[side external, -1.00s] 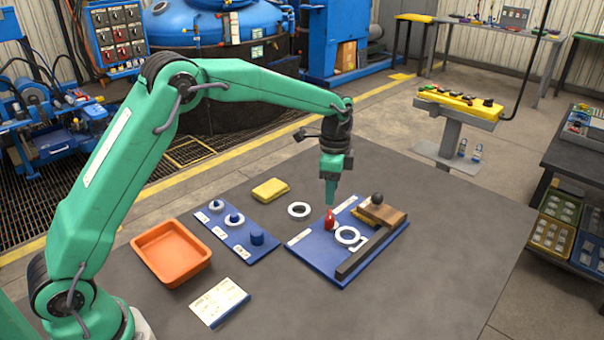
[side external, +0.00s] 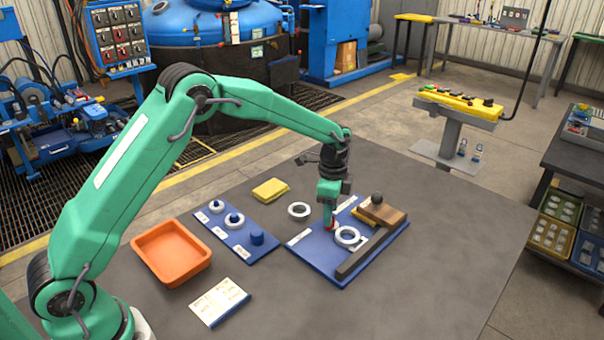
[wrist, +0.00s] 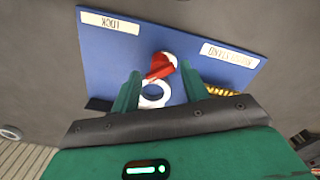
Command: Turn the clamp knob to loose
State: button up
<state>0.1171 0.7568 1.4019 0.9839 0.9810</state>
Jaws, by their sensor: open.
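The red clamp knob (wrist: 160,66) stands on a blue board (wrist: 115,62), next to a white ring (wrist: 155,100). In the side view, only a sliver of the knob (side external: 330,226) shows below my gripper (side external: 329,218). In the wrist view, my gripper (wrist: 160,70) is open, with its two fingers apart on either side of the knob. I cannot tell whether a finger touches it. A white label reading LOCK (wrist: 109,22) lies upside down at the board's upper left. Another white label (wrist: 230,55) is at its right. The knob's exact angle is hard to judge.
A wooden block with a dark round top (side external: 384,212) and a dark bar (side external: 366,252) sit on the board's right side.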

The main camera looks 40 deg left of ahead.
jog(key=shift+f, duration=0.95)
jog(key=c, duration=0.7)
jog(key=shift+n, duration=0.4)
jog(key=n, duration=0.8)
jog(key=shift+n, duration=0.4)
